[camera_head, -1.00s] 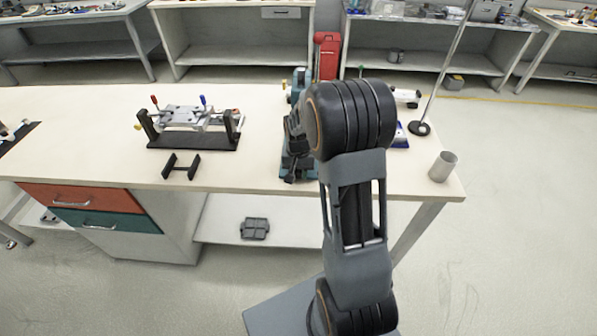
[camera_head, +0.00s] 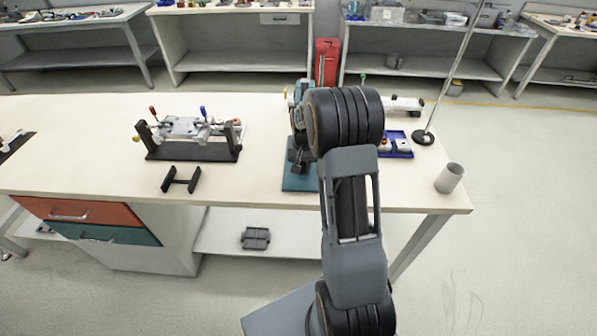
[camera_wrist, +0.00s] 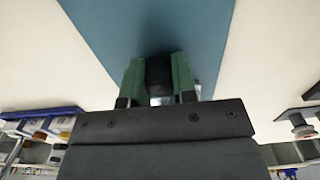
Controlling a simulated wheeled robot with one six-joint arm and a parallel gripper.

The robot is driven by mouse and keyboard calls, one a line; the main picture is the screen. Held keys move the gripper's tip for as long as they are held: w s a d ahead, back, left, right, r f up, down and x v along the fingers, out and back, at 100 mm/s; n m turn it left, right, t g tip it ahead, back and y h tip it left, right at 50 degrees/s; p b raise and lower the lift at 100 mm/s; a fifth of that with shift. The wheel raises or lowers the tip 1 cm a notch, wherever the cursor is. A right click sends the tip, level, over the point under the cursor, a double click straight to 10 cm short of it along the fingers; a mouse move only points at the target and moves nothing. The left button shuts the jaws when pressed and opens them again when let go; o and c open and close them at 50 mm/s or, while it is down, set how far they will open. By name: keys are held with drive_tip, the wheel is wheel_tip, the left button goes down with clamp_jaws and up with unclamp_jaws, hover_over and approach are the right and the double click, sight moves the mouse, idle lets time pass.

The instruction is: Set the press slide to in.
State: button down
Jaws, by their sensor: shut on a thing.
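The press (camera_head: 303,92) stands on the bench with a teal base plate (camera_head: 299,183) reaching toward me, mostly behind my arm in the head view. The base plate (camera_wrist: 150,22) also fills the middle of the wrist view. My gripper's two green fingers (camera_wrist: 158,80) are shut on a dark round piece (camera_wrist: 158,70), which looks like the press slide's handle. In the head view my gripper (camera_head: 298,160) is a small dark shape over the plate, partly hidden by my arm. The slide's own travel is hidden.
A dark fixture (camera_head: 192,150) with red and blue handles stands to the left, with a black H-shaped piece (camera_head: 181,179) in front. A blue tray (camera_head: 396,145), a rod stand (camera_head: 423,137) and a grey cup (camera_head: 449,178) are to the right.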

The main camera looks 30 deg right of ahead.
drive_tip(key=shift+w+d+r, duration=0.1)
drive_tip(key=shift+w+d, duration=0.05)
drive_tip(key=shift+w, duration=0.05)
drive_tip(key=c, duration=1.1)
unclamp_jaws()
drive_tip(key=shift+w+d, duration=0.1)
drive_tip(key=shift+o, duration=0.9)
drive_tip(key=shift+r, duration=0.35)
wheel_tip(320, 180, up, 3)
drive_tip(key=shift+f, duration=0.15)
drive_tip(key=s+a+r+b, duration=0.1)
drive_tip(key=s+a+r, duration=0.3)
drive_tip(key=s+r, duration=0.5)
drive_tip(key=s, duration=0.4)
drive_tip(key=shift+s+r, duration=0.2)
drive_tip(key=shift+s, duration=0.1)
